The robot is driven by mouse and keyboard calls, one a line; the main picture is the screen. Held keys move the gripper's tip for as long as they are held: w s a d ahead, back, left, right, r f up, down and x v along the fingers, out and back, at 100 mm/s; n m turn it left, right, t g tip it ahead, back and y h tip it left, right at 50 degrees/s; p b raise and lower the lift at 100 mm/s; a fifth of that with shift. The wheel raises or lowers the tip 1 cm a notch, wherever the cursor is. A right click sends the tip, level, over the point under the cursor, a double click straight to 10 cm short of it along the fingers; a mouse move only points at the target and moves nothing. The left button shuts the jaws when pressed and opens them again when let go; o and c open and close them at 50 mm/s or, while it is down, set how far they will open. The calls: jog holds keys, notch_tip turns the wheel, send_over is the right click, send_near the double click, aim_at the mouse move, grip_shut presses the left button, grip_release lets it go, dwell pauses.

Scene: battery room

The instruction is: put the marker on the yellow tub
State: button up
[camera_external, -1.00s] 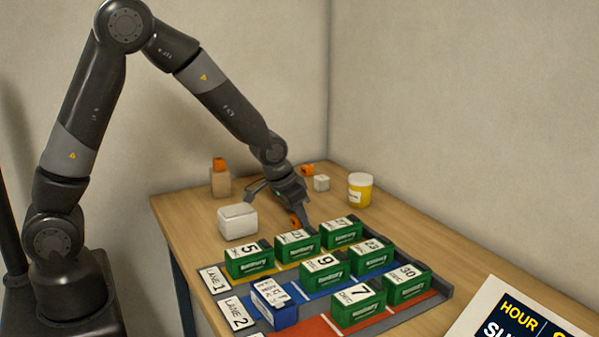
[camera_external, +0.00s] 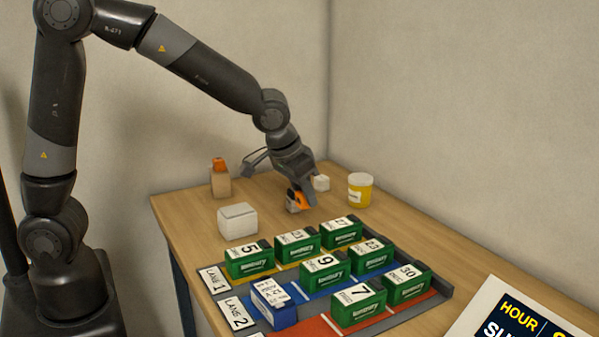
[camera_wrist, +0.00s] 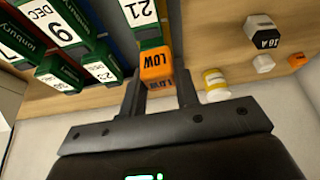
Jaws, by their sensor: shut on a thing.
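Green battery boxes (camera_external: 298,243) and a blue one (camera_external: 273,304) stand in the lane tray in front.

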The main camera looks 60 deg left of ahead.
jog(key=w+a+r+n+y, duration=0.15)
jog(key=w+r, duration=0.25)
jog(key=w, duration=0.6)
jog(key=w+a+r+n, duration=0.2)
jog(key=w+r, duration=0.1)
jog(key=w, duration=0.6)
send_over(363, 175)
jog(key=s, duration=0.1)
jog(key=shift+n, duration=0.25)
jog(key=f, duration=0.6)
jog(key=shift+s+d+f, duration=0.1)
jog(key=shift+s+d, duration=0.1)
jog(key=shift+d, duration=0.2)
jog(key=shift+a+f, duration=0.1)
jog(key=shift+f, duration=1.9)
jog(key=shift+f, duration=0.2)
jog(key=o, duration=0.9)
jog(key=shift+o, duration=0.2)
